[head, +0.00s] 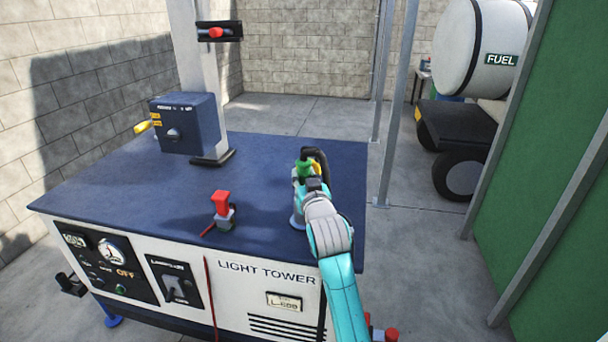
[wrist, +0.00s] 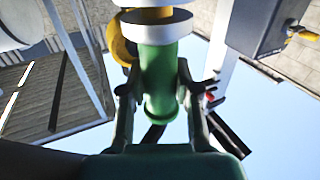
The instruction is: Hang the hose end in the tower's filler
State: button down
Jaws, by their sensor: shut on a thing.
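My gripper (head: 305,180) is over the right part of the light tower's dark blue deck (head: 200,230). It is shut on a green cylindrical piece, which I take to be the hose end (head: 303,166). In the wrist view this green piece (wrist: 160,75) lies between my two fingers, with a white collar and a yellow part beside it. A black curved piece (head: 320,158), perhaps the hose, shows just behind. A pale blue round part (head: 297,222) shows low beside my gripper; I cannot tell if it is the filler. I cannot tell whether the hose end touches anything below.
A red-topped fitting (head: 221,205) stands on the deck left of my gripper. A blue box (head: 186,124) with a yellow handle is beside the mast (head: 188,60). Grey posts (head: 393,110), a green panel (head: 545,180) and a white FUEL tank (head: 480,50) are to the right.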

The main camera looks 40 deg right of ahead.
jog(key=shift+f, duration=0.15)
jog(key=c, duration=0.8)
grip_release()
jog(key=shift+o, duration=0.2)
jog(key=v, duration=1.2)
jog(key=shift+a+f, duration=0.1)
jog(key=shift+f, duration=0.05)
